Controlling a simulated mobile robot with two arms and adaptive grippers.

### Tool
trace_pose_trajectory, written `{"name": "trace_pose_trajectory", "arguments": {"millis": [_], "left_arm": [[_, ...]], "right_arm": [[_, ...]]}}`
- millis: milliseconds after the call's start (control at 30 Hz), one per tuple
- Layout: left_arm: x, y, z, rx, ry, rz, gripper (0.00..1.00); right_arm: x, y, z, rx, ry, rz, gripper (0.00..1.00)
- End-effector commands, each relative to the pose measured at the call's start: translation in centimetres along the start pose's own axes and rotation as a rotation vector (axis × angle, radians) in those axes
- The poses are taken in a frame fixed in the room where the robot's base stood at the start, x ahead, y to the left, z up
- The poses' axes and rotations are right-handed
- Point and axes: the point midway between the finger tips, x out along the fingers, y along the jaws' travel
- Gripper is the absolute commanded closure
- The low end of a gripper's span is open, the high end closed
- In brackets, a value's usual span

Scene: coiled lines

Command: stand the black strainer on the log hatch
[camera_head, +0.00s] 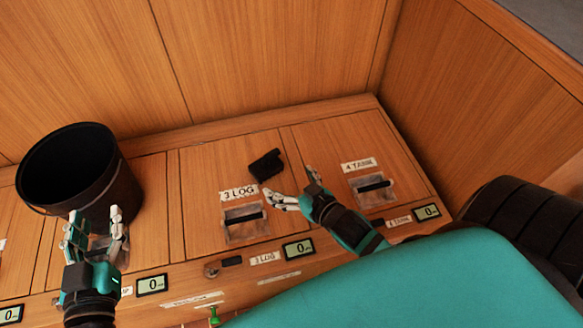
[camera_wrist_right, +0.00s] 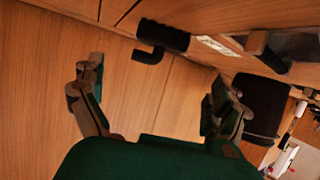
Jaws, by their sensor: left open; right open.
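The black strainer (camera_head: 266,165), a short dark cylinder with a bent stub, seems to lie on its side on the wooden log hatch (camera_head: 210,165), near its right edge and just above the "3 LOG" label (camera_head: 239,193). It also shows in the right wrist view (camera_wrist_right: 163,38), beyond my fingers. My right gripper (camera_head: 291,186) is open and empty, just to the lower right of the strainer and apart from it. The right wrist view shows its spread fingers (camera_wrist_right: 155,80). My left gripper (camera_head: 96,217) is open and empty, in front of the black bucket.
The large black bucket (camera_head: 78,165) stands at the left. The log hatch has a recessed handle (camera_head: 244,221); another hatch (camera_head: 330,140) with a handle (camera_head: 372,185) lies to its right. Wooden walls (camera_head: 260,50) close off the back and right. Small displays (camera_head: 298,249) line the front edge.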

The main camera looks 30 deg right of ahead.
Motion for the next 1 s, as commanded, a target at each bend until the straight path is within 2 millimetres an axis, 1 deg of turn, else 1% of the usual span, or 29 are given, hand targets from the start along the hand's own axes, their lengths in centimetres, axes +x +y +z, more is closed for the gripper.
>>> {"name": "trace_pose_trajectory", "arguments": {"millis": [67,133,167,200,267,300,400,433,500,533,1000], "left_arm": [[-0.1,-0.1,0.3,0.001,-0.021,-0.001,0.54],[-0.1,-0.1,0.5,0.001,-0.030,-0.002,0.54],[-0.1,-0.1,0.5,0.001,-0.031,-0.002,0.54],[-0.1,-0.1,0.6,0.001,-0.032,-0.002,0.54],[-0.1,-0.1,0.6,0.001,-0.031,-0.002,0.54],[-0.1,-0.1,0.6,0.001,-0.031,-0.002,0.54],[-0.1,-0.1,0.6,0.001,-0.030,-0.002,0.54],[-0.1,-0.1,0.6,0.001,-0.030,-0.002,0.54],[-0.1,-0.1,0.6,0.001,-0.030,-0.002,0.54],[-0.1,-0.1,0.6,0.001,-0.030,-0.002,0.54],[-0.1,-0.1,0.5,0.001,-0.028,-0.001,0.54]], "right_arm": [[-0.4,-0.6,-0.9,0.001,0.015,-0.007,0.00],[-1.0,-2.2,-3.4,0.001,0.054,-0.028,0.00],[-1.4,-3.1,-4.9,0.001,0.079,-0.041,0.00],[-2.1,-4.4,-7.1,-0.001,0.113,-0.057,0.00],[-3.2,-6.1,-10.3,-0.005,0.166,-0.081,0.00],[-4.1,-6.9,-12.2,-0.008,0.198,-0.093,0.00],[-5.9,-8.4,-15.8,-0.016,0.260,-0.116,0.00],[-6.3,-8.7,-16.5,-0.019,0.272,-0.119,0.00],[-6.8,-9.0,-17.4,-0.022,0.287,-0.124,0.00],[-6.9,-9.0,-17.5,-0.024,0.289,-0.125,0.00],[-6.8,-9.0,-17.4,-0.025,0.288,-0.125,0.00]]}}
